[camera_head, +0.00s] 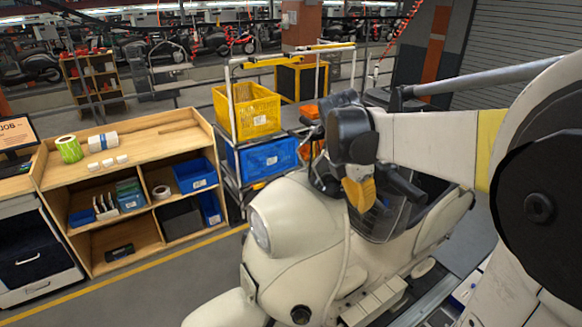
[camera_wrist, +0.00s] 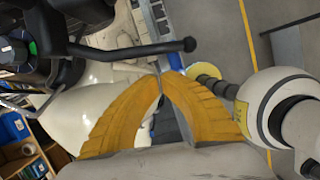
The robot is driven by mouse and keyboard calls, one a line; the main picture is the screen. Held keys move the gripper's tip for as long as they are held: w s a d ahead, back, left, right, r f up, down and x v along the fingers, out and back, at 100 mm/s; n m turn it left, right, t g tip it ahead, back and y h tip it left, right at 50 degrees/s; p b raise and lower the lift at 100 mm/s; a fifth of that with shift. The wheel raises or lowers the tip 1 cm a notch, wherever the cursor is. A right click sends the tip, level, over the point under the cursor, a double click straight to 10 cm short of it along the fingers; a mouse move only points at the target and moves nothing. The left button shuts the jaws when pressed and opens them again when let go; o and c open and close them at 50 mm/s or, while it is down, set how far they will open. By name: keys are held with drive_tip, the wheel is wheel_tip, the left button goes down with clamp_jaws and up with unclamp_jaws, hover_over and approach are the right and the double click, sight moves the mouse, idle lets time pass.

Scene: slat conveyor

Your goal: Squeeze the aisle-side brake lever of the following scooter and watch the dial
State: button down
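A cream scooter (camera_head: 300,235) stands at the centre in the head view, its round headlight facing lower left. Its cream body (camera_wrist: 75,105) also shows in the wrist view. My gripper (camera_head: 360,193) is in front of its handlebar area and hides part of it. In the wrist view my gripper's yellow fingertips (camera_wrist: 162,76) meet, with nothing visible held between them. A black lever with a ball end (camera_wrist: 188,44) lies just beyond the tips, apart from them in the picture. I cannot make out a readable dial.
A wooden shelf unit (camera_head: 150,185) with tape rolls and blue bins stands at the left. A cart with a yellow crate (camera_head: 246,112) and a blue crate (camera_head: 268,158) stands behind the scooter. A yellow floor line (camera_head: 130,278) runs past the shelf; the floor there is clear.

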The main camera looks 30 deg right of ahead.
drive_tip(key=shift+d+f, duration=0.1)
drive_tip(key=shift+d, duration=0.7)
drive_tip(key=shift+s+d, duration=0.1)
